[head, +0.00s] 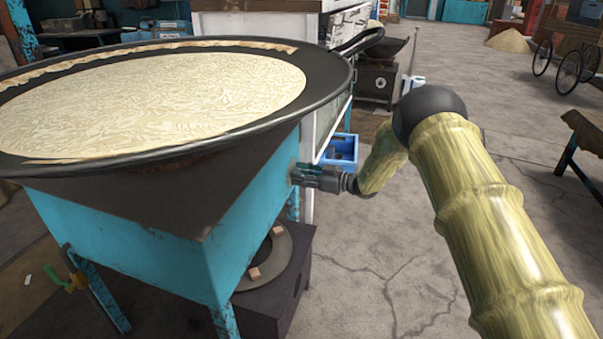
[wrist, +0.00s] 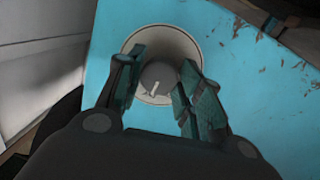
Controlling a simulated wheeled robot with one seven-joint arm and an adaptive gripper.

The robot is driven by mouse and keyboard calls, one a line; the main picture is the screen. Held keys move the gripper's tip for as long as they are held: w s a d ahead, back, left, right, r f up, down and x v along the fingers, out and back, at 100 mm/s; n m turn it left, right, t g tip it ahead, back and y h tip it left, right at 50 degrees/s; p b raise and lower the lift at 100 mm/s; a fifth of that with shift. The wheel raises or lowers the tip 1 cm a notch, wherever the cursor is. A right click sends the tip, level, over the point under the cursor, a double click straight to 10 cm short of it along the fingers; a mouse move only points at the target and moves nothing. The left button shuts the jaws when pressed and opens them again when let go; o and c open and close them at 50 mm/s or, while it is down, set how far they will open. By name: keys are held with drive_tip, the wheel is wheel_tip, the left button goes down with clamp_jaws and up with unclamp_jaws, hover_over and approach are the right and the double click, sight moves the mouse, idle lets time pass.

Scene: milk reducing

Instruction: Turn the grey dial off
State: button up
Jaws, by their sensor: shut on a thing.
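The grey dial (wrist: 159,76) sits on the side panel of the turquoise stove (head: 245,215). In the wrist view, its round knob with a pale pointer mark lies inside a wider pale ring. My gripper (wrist: 164,62) has one teal-padded finger on each side of the knob and is shut on it. In the head view, my gripper (head: 298,176) is against the stove's right side, below the pan rim. The dial is hidden in that view.
A wide black pan (head: 335,85) with pale, creamy contents overhangs the stove. A blue crate (head: 342,150) stands on the floor behind my gripper. A dark burner box (head: 275,305) is below the stove. The concrete floor to the right is mostly clear.

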drive_tip(key=shift+f, duration=0.1)
drive_tip(key=shift+c, duration=0.2)
drive_tip(key=o, duration=1)
drive_tip(key=shift+o, duration=0.2)
drive_tip(key=v, duration=1.2)
drive_tip(key=shift+s, duration=0.1)
